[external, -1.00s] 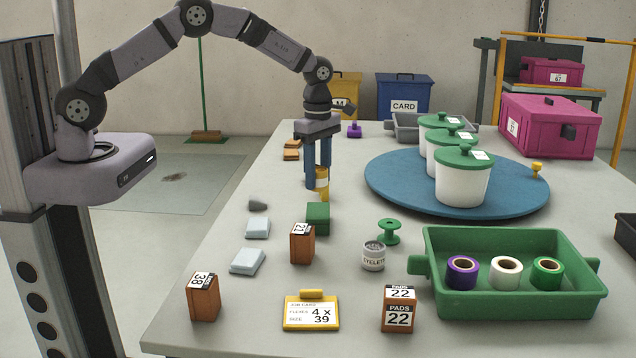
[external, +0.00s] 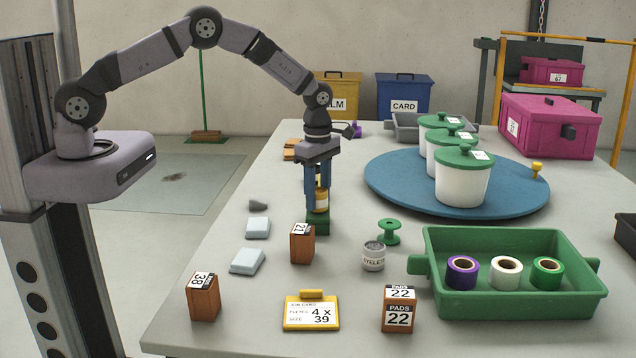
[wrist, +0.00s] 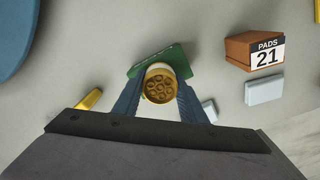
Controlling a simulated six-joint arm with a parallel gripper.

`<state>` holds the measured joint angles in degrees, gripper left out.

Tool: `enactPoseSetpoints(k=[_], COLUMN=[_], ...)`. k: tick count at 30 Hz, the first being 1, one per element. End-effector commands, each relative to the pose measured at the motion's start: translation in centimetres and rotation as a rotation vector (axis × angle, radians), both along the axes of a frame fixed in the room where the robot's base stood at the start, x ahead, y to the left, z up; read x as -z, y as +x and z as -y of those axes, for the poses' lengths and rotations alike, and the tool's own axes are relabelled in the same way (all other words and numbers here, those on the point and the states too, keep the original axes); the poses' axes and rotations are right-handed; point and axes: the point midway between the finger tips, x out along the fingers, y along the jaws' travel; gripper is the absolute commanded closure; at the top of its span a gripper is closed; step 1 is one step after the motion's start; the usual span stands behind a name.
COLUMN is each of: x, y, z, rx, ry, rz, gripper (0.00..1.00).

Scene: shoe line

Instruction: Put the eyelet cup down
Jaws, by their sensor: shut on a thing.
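My gripper (external: 318,204) is shut on a gold eyelet cup (external: 321,201) with a pale band. In the wrist view the cup (wrist: 159,84) sits between the two blue fingers, its open top showing round gold pieces. The cup is upright, directly over a green block (external: 318,225). In the wrist view the green block (wrist: 140,68) shows partly behind the cup. I cannot tell whether the cup's base touches the block. A second, grey cup labelled EYELETS (external: 373,257) stands on the table to the right and nearer the camera.
A brown PADS 21 block (external: 302,244) stands close in front of the green block. Pale blocks (external: 257,228) lie to the left. A green spool (external: 389,232), green tray (external: 515,306) and blue turntable (external: 400,197) are to the right. A yellow piece (wrist: 88,99) lies near the fingers.

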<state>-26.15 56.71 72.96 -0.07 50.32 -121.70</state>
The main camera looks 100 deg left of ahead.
Motion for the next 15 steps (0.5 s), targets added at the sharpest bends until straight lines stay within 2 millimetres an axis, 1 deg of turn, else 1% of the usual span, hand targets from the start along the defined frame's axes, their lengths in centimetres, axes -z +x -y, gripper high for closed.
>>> enactPoseSetpoints(k=[5, 6, 7, 8, 15], x=[0.36, 0.32, 0.30, 0.30, 0.29], y=[0.01, 0.00, -0.01, -0.01, -0.02], z=[-0.01, 0.00, 0.01, 0.00, 0.01], rx=[0.000, 0.000, 0.000, 0.000, 0.000], ry=[0.000, 0.000, 0.000, 0.000, -0.001], rz=[0.000, 0.000, 0.000, 0.000, -0.001], gripper=[0.88, 0.55, 0.48, 0.43, 0.43])
